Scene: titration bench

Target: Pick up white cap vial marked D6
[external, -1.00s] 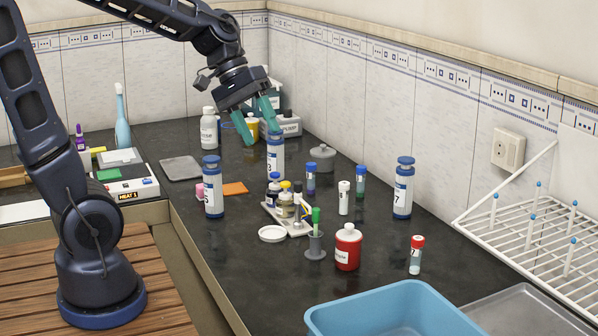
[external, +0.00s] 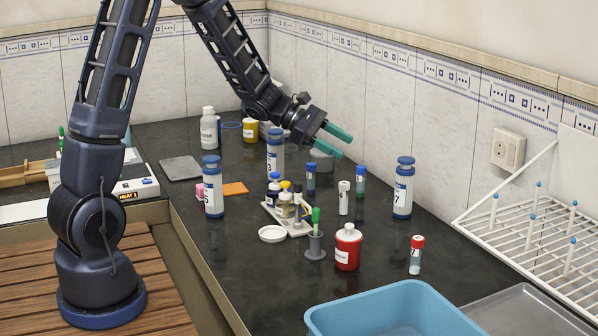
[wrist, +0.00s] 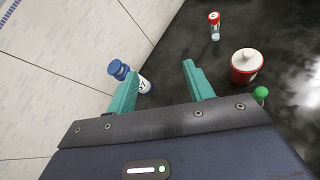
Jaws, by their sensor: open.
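A white-capped vial (external: 344,198) stands upright on the dark bench, between a blue-capped vial (external: 360,188) and the open bench in front. Its marking is too small to read. My gripper (external: 343,145) is open and empty in the air above and behind the vials, with its teal fingers pointing right. In the wrist view the gripper (wrist: 160,70) has its two fingers spread with nothing between them. The white-capped vial does not show in the wrist view.
A blue bottle marked 7 (external: 403,190) stands to the right; it also shows beside a finger in the wrist view (wrist: 146,86). A red jar (external: 347,248), a red-capped vial (external: 416,256) and a green-topped item (external: 315,235) stand in front. A blue tub (external: 390,310) is nearest.

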